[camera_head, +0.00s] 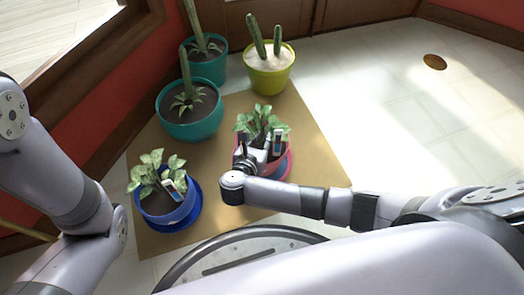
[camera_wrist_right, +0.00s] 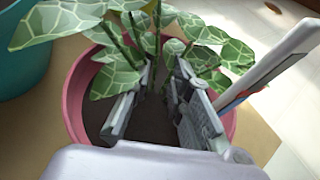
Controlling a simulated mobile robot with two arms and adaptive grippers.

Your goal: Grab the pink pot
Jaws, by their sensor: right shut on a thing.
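The pink pot (camera_head: 277,167) holds a leafy plant (camera_head: 262,122) with pale-veined green leaves and stands on the brown mat. Its rim also shows in the right wrist view (camera_wrist_right: 73,100). My right gripper (camera_head: 246,160) reaches over the pot's near side. In the right wrist view its two fingers (camera_wrist_right: 163,85) are inside the rim, low over the dark soil, one on each side of the plant's stems, and shut on them. The leaves partly hide the stems and fingertips. My left arm shows at the left, but its gripper is out of view.
A blue pot (camera_head: 170,212) with a similar plant stands to the left. Teal pots (camera_head: 190,118) (camera_head: 208,68) and a yellow-green cactus pot (camera_head: 268,75) stand behind. The mat (camera_head: 312,140) and tiled floor (camera_head: 400,110) at right are mostly clear.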

